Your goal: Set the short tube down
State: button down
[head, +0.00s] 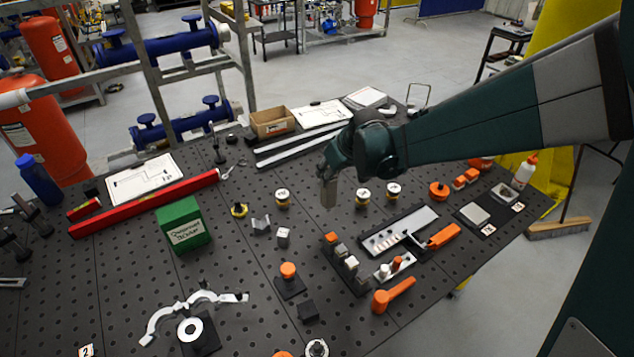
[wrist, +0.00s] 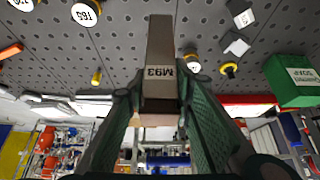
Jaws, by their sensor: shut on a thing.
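The short tube (head: 328,194) is a grey-brown square piece, upright below my gripper (head: 329,174) over the middle of the pegboard table in the head view. In the wrist view the tube (wrist: 160,62) carries the marking "M93" and stretches away from between the green fingers of my gripper (wrist: 161,105). The gripper is shut on one end of it. The tube's far end is close to the dark perforated table top (head: 245,270); I cannot tell whether it touches.
Round labelled pucks (head: 363,196) stand right of the tube and another (head: 282,198) left of it. A green box (head: 183,224) stands left. Bare table surrounds the tube.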

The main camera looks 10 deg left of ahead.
jog(key=shift+a, duration=0.1)
jog(key=s+a+n+g+y+b, duration=0.1)
jog(key=s+a+n+g, duration=0.3)
jog(key=s+a, duration=2.1)
jog(key=n+b, duration=0.1)
jog(key=n, duration=0.4)
jog(key=shift+s+a+r+y, duration=0.15)
jog(key=shift+s+y, duration=0.1)
jog(key=shift+y, duration=0.15)
jog(key=shift+f, duration=3.05)
jog(key=shift+f, duration=2.1)
